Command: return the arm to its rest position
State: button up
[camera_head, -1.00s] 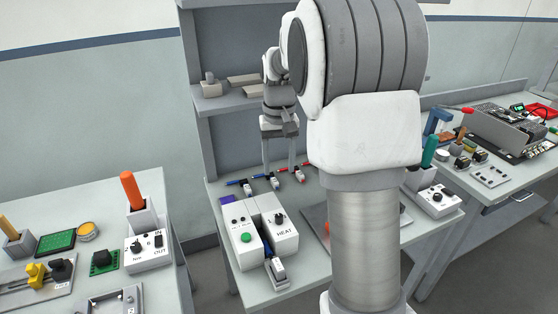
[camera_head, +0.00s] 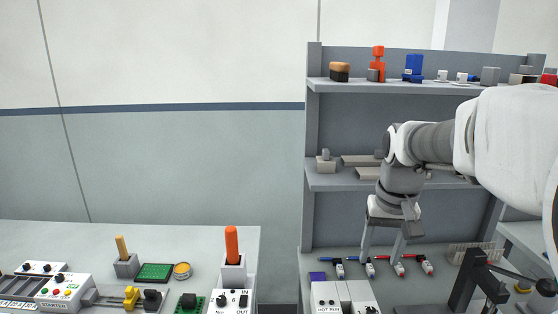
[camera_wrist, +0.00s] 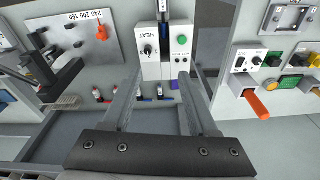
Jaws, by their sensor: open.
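My gripper (camera_head: 383,255) hangs pointing down over the bench in front of the grey shelf. Its two fingers are apart with nothing between them. In the wrist view my gripper (camera_wrist: 158,78) also shows open and empty. Several small connectors with blue and red ends (camera_head: 370,268) lie in a row by the fingertips in the head view. I cannot tell how high the fingertips are above them. My arm reaches in from the right edge of the head view, bent at the elbow.
The grey shelf (camera_head: 313,215) stands behind my gripper, with boxes and blocks on its boards. A white HEAT box (camera_wrist: 148,52) stands on the bench. A left bench (camera_head: 60,236) carries an orange-handled tool (camera_head: 232,246) and a green board (camera_head: 155,271). A dark stand (camera_head: 466,285) is at the right.

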jog(key=s+a+n+t, duration=0.1)
jog(key=s+a+t, duration=0.1)
jog(key=s, duration=0.6)
jog(key=s+a+t, duration=0.1)
jog(key=s+a, duration=0.3)
jog(key=s, duration=0.5)
jog(key=shift+s+r+n+t, duration=0.2)
jog(key=shift+r+n+t, duration=0.05)
jog(key=shift+n+t, duration=0.15)
